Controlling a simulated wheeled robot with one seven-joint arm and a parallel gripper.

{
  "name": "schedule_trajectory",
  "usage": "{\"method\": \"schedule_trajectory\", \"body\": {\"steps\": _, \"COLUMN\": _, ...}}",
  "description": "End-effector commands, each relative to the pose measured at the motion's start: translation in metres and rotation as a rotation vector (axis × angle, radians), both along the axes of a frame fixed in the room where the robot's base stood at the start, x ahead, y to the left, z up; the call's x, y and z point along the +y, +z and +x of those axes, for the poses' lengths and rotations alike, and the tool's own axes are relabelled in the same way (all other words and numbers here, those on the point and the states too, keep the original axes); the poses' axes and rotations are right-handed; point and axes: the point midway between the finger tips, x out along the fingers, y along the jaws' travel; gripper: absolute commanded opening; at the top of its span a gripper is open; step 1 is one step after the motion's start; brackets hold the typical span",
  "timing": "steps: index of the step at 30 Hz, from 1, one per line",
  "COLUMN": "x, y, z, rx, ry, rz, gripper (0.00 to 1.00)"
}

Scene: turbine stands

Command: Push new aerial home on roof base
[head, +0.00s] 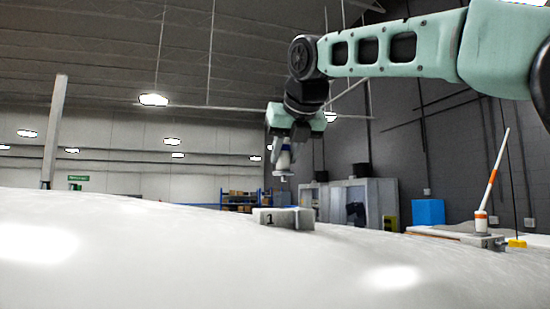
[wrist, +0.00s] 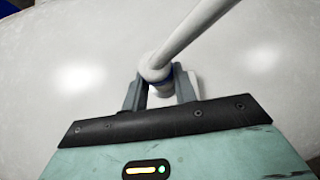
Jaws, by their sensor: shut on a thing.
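My gripper (head: 286,147) is shut on the white aerial with a blue band, in the upper middle of the head view. The aerial's lower end (head: 283,174) points down, with a visible gap above the grey roof base (head: 285,218) marked "1". In the wrist view my gripper (wrist: 160,88) has a finger on each side of the aerial's collar, and the aerial's white rod (wrist: 195,35) slants to the upper right. A pale flat piece shows behind the fingers there; I cannot tell if it is the base.
The white curved roof (head: 150,250) fills the foreground and is mostly clear. An orange-and-white striped aerial (head: 492,180) stands tilted on a grey stand at right, beside a small yellow block (head: 516,243). A pale post (head: 54,130) rises at left.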

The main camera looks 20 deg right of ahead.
Motion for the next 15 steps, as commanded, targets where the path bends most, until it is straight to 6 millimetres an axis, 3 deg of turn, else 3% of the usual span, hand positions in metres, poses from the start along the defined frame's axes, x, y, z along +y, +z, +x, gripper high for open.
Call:
{"method": "schedule_trajectory", "body": {"steps": 5, "x": 0.0, "y": -0.004, "z": 0.0, "rx": 0.0, "ry": 0.0, "rz": 0.0, "gripper": 0.0}}
{"method": "schedule_trajectory", "body": {"steps": 15, "x": 0.0, "y": -0.036, "z": 0.0, "rx": 0.0, "ry": 0.001, "rz": 0.001, "gripper": 0.0}}
